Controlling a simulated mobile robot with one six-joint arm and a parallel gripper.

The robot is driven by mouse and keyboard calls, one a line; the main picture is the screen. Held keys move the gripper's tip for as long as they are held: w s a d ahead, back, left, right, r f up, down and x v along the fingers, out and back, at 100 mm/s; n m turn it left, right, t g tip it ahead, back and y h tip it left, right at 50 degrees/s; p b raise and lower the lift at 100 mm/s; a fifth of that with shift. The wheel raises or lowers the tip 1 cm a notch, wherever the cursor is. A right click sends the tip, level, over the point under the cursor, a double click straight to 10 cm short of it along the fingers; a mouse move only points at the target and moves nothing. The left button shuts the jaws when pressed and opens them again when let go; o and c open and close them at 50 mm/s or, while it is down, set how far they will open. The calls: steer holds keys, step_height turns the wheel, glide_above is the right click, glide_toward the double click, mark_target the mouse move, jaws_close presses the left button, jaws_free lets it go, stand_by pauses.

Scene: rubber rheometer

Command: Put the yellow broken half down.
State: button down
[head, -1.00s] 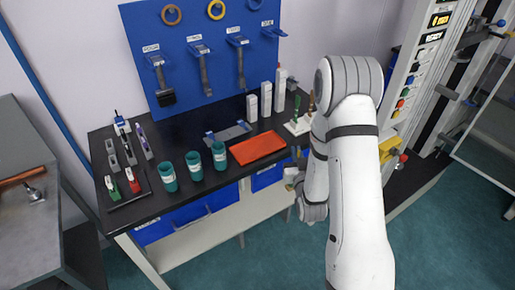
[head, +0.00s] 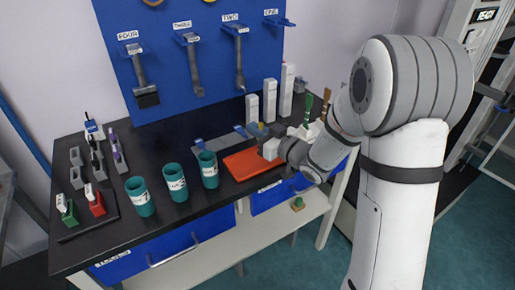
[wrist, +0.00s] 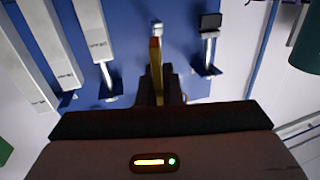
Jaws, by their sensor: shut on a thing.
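The yellow broken half (wrist: 156,75) is a narrow upright strip gripped between my fingers in the wrist view, with an orange-red patch near its far end. In the head view only a small yellow bit (head: 262,126) shows at the jaws. My gripper (head: 264,131) is shut on it, above the bench near the back right part of the orange-red mat (head: 240,168). I cannot tell the exact height above the bench.
Three teal cups (head: 174,184) stand left of the mat. A grey-blue plate (head: 212,143) lies behind it. White boxes (head: 270,98) and a brush holder (head: 310,128) stand at the back right. A small object (head: 298,204) sits on the lower shelf.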

steer(key=shift+s+a+f+b, duration=0.1)
steer(key=shift+a+f+b, duration=0.1)
steer(key=shift+f, duration=1.1)
steer(key=shift+s+a+f+b, duration=0.1)
steer(key=shift+f+b, duration=0.05)
steer(key=shift+f, duration=1.1)
steer(key=c, duration=1.6)
jaws_free()
